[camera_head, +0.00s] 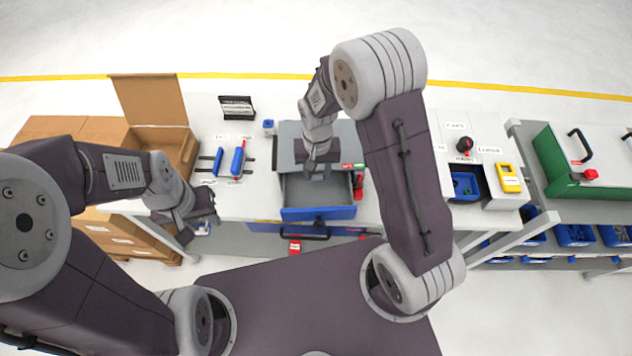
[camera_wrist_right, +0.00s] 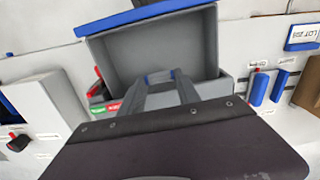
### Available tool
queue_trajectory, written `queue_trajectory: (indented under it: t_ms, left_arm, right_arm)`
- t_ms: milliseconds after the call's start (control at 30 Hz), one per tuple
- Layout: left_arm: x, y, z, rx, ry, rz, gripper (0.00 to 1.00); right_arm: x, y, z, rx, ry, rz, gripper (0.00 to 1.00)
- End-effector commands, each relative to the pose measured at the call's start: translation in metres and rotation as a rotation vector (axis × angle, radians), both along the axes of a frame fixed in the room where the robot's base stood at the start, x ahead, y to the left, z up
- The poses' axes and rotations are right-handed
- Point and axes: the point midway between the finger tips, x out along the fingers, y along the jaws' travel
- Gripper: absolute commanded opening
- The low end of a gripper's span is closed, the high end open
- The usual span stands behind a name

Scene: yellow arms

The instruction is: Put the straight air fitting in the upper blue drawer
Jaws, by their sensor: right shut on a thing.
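The upper blue drawer (camera_head: 318,213) is pulled open from the grey cabinet on the bench, and its grey inside looks empty. Its blue front also shows at the top of the right wrist view (camera_wrist_right: 150,14). My right gripper (camera_head: 317,172) points down over the rear part of the open drawer. In the right wrist view my right gripper's fingers (camera_wrist_right: 165,90) reach toward the drawer. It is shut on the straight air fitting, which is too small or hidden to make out. My left gripper (camera_head: 207,208) is by the bench's front edge, its jaws unclear.
Red and green items (camera_head: 357,182) stand right of the drawer. Blue-handled tools (camera_head: 238,160) lie left of the cabinet. An open cardboard box (camera_head: 165,140) is at the left. A blue bin (camera_head: 464,185) and a yellow device (camera_head: 509,177) are at the right.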

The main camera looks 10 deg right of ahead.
Motion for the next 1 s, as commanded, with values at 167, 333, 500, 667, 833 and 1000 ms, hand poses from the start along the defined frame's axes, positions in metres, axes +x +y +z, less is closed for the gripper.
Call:
queue_trajectory:
  t_ms: [167, 333, 500, 667, 833, 1000]
  left_arm:
    - [0.000, 0.000, 0.005, 0.000, 0.000, 0.000, 0.36]
    - [0.000, 0.000, 0.009, 0.000, 0.000, 0.000, 0.36]
    - [0.000, 0.000, 0.014, 0.000, 0.000, 0.000, 0.36]
    - [0.000, 0.000, 0.013, 0.000, 0.000, 0.000, 0.36]
    - [0.000, 0.000, 0.010, 0.000, 0.000, 0.000, 0.36]
    - [0.000, 0.000, 0.011, 0.000, 0.000, 0.000, 0.36]
  right_arm:
    - [0.000, 0.000, -0.024, 0.000, 0.000, 0.000, 0.01]
    - [0.000, 0.000, -0.037, -0.001, 0.002, 0.000, 0.01]
    - [0.000, 0.000, -0.064, -0.001, 0.001, 0.000, 0.01]
    - [0.001, 0.000, -0.067, 0.000, -0.003, 0.000, 0.01]
    - [0.001, 0.000, -0.069, 0.001, -0.002, 0.000, 0.01]
    - [0.001, 0.000, -0.069, 0.001, -0.002, 0.000, 0.60]
